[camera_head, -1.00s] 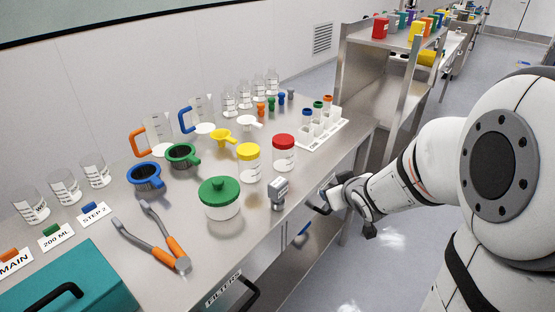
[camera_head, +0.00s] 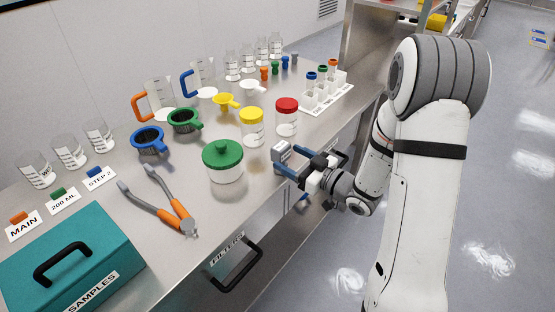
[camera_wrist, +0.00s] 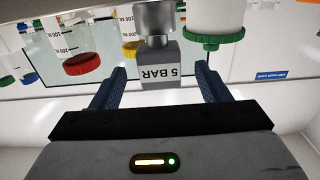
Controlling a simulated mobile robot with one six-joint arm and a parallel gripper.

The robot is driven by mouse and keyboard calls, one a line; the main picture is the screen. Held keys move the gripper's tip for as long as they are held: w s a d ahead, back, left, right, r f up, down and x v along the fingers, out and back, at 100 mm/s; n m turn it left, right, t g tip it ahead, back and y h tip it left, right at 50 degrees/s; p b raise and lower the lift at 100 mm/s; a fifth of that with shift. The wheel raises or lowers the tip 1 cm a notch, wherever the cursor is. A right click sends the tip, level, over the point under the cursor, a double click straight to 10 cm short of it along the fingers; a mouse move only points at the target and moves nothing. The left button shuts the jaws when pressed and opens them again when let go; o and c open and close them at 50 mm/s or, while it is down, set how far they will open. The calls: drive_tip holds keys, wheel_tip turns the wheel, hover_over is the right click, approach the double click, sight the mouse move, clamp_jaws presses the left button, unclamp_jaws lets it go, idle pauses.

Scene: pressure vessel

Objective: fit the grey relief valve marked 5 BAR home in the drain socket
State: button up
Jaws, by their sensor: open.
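The grey relief valve (camera_head: 281,151) stands on the steel bench near its front edge, right of the green-lidded jar. In the wrist view, which looks upside down, the valve (camera_wrist: 160,65) shows its 5 BAR label and a round metal end. My gripper (camera_head: 290,160) is open, with its blue fingers pointing at the valve from the front edge side. In the wrist view the fingers of my gripper (camera_wrist: 161,76) lie on either side of the valve, with gaps between. I cannot make out a drain socket in either view.
The green-lidded jar (camera_head: 223,163) stands close left of the valve. Yellow-lidded (camera_head: 252,127) and red-lidded (camera_head: 286,117) jars stand behind it. A white rack (camera_head: 325,94) stands at the back right.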

sight(276, 149)
drive_tip(key=p+x, duration=0.1)
drive_tip(key=x, duration=0.5)
drive_tip(key=shift+w+r+p, duration=0.1)
drive_tip(key=shift+r+p, duration=0.05)
drive_tip(key=shift+p, duration=0.15)
drive_tip(key=shift+c, duration=0.4)
drive_tip(key=c, duration=1.2)
drive_tip(key=shift+c, duration=1)
drive_tip(key=shift+r, duration=0.1)
